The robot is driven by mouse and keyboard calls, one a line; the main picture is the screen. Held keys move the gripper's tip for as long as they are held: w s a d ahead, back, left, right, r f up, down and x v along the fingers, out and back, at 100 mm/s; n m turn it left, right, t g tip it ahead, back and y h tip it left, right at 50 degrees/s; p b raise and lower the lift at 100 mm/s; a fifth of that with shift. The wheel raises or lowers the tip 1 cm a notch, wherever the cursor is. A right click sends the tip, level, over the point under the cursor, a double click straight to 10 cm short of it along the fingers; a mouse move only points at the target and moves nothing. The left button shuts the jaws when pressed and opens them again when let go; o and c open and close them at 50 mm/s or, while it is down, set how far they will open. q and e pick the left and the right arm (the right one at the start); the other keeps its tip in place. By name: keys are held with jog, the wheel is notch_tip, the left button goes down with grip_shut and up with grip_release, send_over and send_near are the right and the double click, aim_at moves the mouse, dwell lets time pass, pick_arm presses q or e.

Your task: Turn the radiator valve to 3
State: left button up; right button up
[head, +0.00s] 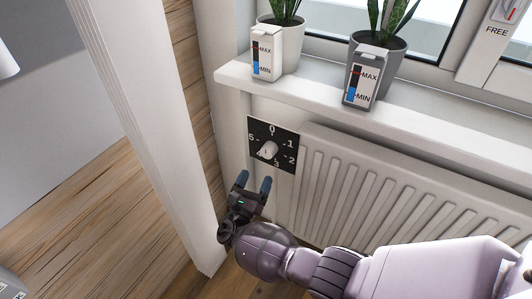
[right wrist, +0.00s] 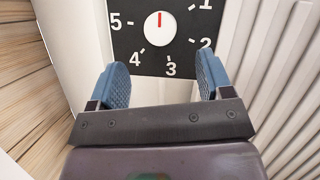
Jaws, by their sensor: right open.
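The radiator valve is a white round knob (head: 267,150) on a square black dial plate (head: 287,139) with white numbers 0 to 5, on the wall at the radiator's left end. In the right wrist view, the knob (right wrist: 160,30) has a red mark pointing straight up, away from the 3 at the bottom; the 0 is outside that view. My right gripper (head: 253,182) is open and empty, just below the dial. In the right wrist view its blue fingertips (right wrist: 162,78) are spread either side below the knob, apart from it. My left gripper is not in view.
A white ribbed radiator (head: 370,190) stands right of the dial under a white windowsill (head: 440,120). The sill holds a white planter (head: 291,45) and a grey planter (head: 391,65), each with a MIN/MAX gauge. A white post (head: 150,120) rises close left of my gripper.

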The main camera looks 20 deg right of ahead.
aim_at(266, 155)
jog(key=x, duration=0.9)
jog(key=shift+w+d+r, duration=0.1)
jog(key=shift+w+d, duration=0.05)
jog(key=shift+c, duration=0.2)
jog(key=c, duration=0.9)
